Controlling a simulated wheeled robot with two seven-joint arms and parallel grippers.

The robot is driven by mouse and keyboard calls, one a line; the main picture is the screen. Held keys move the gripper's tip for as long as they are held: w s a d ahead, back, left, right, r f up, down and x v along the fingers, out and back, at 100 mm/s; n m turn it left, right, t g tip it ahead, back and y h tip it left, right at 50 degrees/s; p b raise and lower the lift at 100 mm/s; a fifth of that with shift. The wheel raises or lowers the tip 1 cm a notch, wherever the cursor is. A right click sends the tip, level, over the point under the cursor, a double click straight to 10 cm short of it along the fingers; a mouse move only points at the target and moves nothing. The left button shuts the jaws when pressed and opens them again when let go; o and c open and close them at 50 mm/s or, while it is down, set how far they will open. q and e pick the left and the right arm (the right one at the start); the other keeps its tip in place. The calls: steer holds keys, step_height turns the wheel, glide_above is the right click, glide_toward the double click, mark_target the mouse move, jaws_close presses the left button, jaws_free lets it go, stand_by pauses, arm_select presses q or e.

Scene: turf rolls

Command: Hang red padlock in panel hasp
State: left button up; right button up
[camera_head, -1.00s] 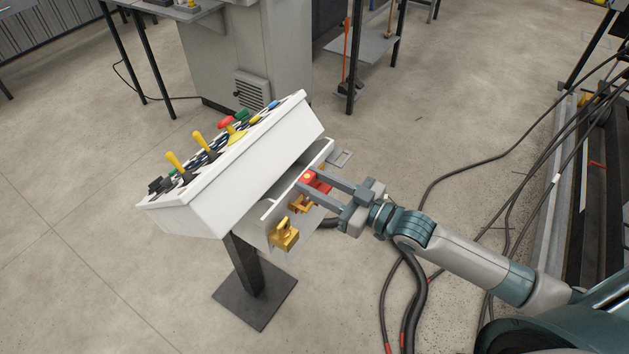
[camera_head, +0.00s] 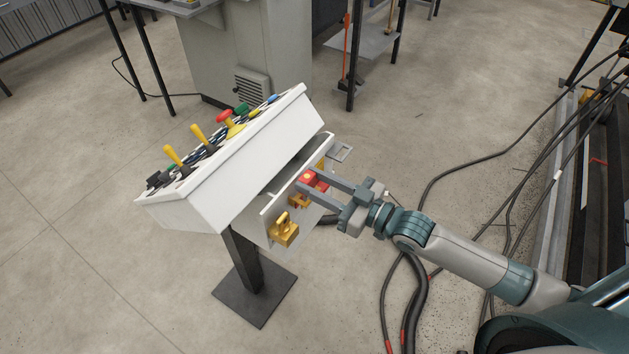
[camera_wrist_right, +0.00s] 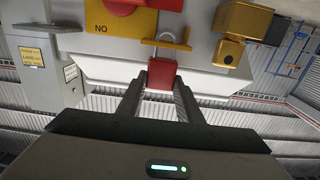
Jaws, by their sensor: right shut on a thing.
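The red padlock (camera_head: 312,177) is between the fingers of my right gripper (camera_head: 309,181), which is shut on its body. In the right wrist view the red padlock (camera_wrist_right: 162,76) shows with its pale curved shackle beyond the fingertips. The yellow hasp (camera_wrist_right: 167,44) sticks out from the panel there, and the shackle overlaps it. I cannot tell whether the shackle passes through the hasp. In the head view the hasp (camera_head: 298,201) is partly hidden beside the padlock and the lower finger. My left gripper is not in view.
The white sloped console (camera_head: 250,150) with levers and buttons stands on a black pedestal (camera_head: 245,262). Cables (camera_head: 417,285) lie on the floor below my right arm. Floor around the pedestal is mostly clear.

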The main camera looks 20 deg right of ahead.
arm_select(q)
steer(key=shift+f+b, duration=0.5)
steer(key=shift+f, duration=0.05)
arm_select(e)
steer(key=shift+f, duration=0.8)
steer(key=o, duration=1.2)
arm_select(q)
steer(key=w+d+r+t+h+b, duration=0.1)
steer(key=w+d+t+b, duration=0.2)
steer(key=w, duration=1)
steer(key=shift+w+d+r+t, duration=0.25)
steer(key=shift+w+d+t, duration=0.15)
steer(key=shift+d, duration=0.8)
arm_select(e)
steer(key=shift+v, duration=8.7)
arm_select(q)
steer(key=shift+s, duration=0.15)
arm_select(e)
steer(key=shift+f, duration=0.1)
